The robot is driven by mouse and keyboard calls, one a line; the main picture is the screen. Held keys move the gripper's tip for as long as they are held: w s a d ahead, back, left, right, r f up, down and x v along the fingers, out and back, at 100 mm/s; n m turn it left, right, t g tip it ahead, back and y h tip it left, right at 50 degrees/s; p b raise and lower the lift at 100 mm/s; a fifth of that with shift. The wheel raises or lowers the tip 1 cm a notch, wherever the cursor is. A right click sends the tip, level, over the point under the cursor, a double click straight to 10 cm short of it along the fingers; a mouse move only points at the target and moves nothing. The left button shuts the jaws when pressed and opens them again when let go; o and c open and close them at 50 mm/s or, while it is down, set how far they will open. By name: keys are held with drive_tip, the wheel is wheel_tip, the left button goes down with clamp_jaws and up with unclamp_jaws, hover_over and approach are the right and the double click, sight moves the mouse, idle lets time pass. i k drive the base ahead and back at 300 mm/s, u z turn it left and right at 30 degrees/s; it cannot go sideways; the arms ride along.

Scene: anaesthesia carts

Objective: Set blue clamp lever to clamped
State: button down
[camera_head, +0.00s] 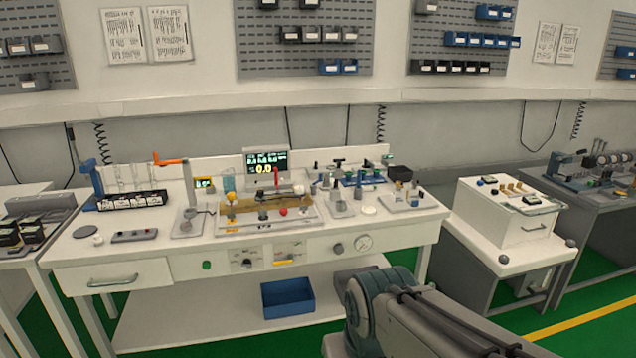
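A long white workbench (125,272) stands ahead, with many small fixtures on its top. Blue parts show at its back right, on a low blue fixture (362,180) with black knobs and handles. A blue upright stand (92,178) is at the bench's left end. I cannot tell which blue part is the clamp lever, nor whether it is clamped; the parts are too small. My arm crosses the lower right of the view, in front of the bench. My gripper is not in view.
A monitor (266,162), an orange lever (170,161) and a wooden block (262,205) are on the bench. A blue bin (287,297) sits on the lower shelf. A white drawer cart (508,212) stands to the right. Green floor shows between them.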

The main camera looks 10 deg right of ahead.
sight(313, 186)
drive_tip(key=z, duration=0.85)
drive_tip(key=i, duration=1)
drive_tip(key=z, duration=0.35)
drive_tip(key=i, duration=0.9)
drive_tip(key=u, duration=1)
drive_tip(key=i, duration=0.95)
drive_tip(key=u, duration=0.2)
